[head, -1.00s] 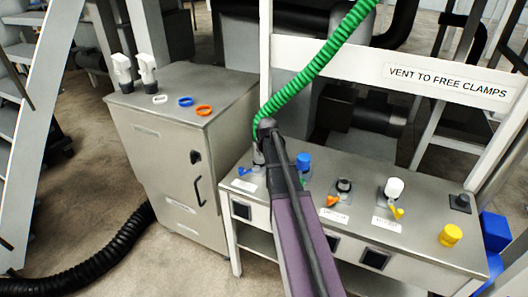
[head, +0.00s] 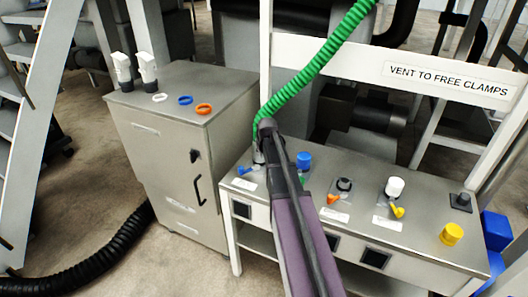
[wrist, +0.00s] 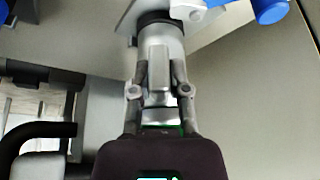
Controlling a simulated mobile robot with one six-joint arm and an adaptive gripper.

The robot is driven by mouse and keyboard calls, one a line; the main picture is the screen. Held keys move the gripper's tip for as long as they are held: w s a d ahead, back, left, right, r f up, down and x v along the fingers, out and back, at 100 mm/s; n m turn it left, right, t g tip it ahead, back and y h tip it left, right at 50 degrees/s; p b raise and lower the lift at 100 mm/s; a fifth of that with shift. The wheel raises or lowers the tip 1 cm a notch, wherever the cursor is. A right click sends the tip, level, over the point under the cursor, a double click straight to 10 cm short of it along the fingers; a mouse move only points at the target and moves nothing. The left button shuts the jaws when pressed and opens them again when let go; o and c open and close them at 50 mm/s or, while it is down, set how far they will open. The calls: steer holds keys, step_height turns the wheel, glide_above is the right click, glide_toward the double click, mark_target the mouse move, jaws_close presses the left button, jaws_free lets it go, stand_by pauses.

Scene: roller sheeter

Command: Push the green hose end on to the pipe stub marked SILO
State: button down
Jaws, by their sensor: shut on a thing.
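The green coiled hose (head: 318,65) hangs from the top and runs down to the left end of the bench, where my arm partly hides it. My gripper (wrist: 160,88) is shut on the hose's grey cuff (wrist: 160,38), with a bit of green showing below. In the wrist view the cuff lines up with a dark ring (wrist: 157,18) at a plate on the bench; I cannot tell whether it is fully seated on a stub. In the head view a blue lever (head: 244,170) and an unreadable label (head: 244,185) are beside that spot. The SILO mark is not legible.
Along the bench (head: 420,232) stand a blue cap (head: 303,160), a dark stub with an orange lever (head: 333,198), a white cap with a yellow lever (head: 395,187) and a yellow cap (head: 451,233). A steel cabinet (head: 165,165) with coloured rings stands left.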

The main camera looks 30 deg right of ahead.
steer(key=shift+f, duration=0.1)
steer(key=c, duration=0.5)
jaws_free()
step_height(320, 180, up, 10)
steer(key=p, duration=1)
steer(key=shift+s, duration=0.1)
